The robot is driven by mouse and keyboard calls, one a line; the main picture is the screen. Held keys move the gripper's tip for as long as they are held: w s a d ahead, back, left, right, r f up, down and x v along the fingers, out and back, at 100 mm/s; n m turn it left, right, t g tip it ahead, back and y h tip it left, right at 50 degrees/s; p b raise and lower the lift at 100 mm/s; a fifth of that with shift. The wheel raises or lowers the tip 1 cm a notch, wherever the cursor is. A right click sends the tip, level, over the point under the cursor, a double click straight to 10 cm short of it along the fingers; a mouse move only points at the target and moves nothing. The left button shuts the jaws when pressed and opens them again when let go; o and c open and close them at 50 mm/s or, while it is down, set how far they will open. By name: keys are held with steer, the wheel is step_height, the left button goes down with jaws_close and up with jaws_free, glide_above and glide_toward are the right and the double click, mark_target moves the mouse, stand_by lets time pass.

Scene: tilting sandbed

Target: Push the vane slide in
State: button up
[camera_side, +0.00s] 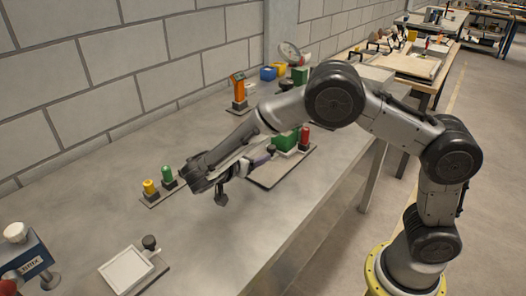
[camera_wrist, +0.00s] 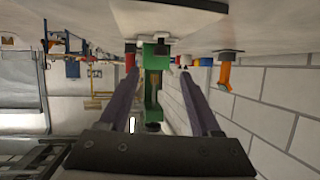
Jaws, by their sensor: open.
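A green block (camera_side: 285,141) stands on a dark base plate (camera_side: 270,178) on the bench, with a red cylinder (camera_side: 305,134) beside it. In the wrist view the green block (camera_wrist: 155,58) appears upside down, with a green slotted part (camera_wrist: 152,95) extending towards the camera and a dark knob (camera_wrist: 153,127) at its near end. I cannot tell for sure which part is the vane slide. My gripper (camera_side: 268,154) has purple fingers pointing at the green block. In the wrist view my gripper (camera_wrist: 160,75) is open, with its fingers apart on either side of the slotted part.
A plate with yellow (camera_side: 150,187) and green (camera_side: 167,174) buttons lies left of my wrist. A white tray (camera_side: 127,271) and a blue device (camera_side: 30,253) are at the near left. An orange device (camera_side: 237,88) stands behind.

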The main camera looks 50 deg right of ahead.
steer(key=shift+v, duration=2.1)
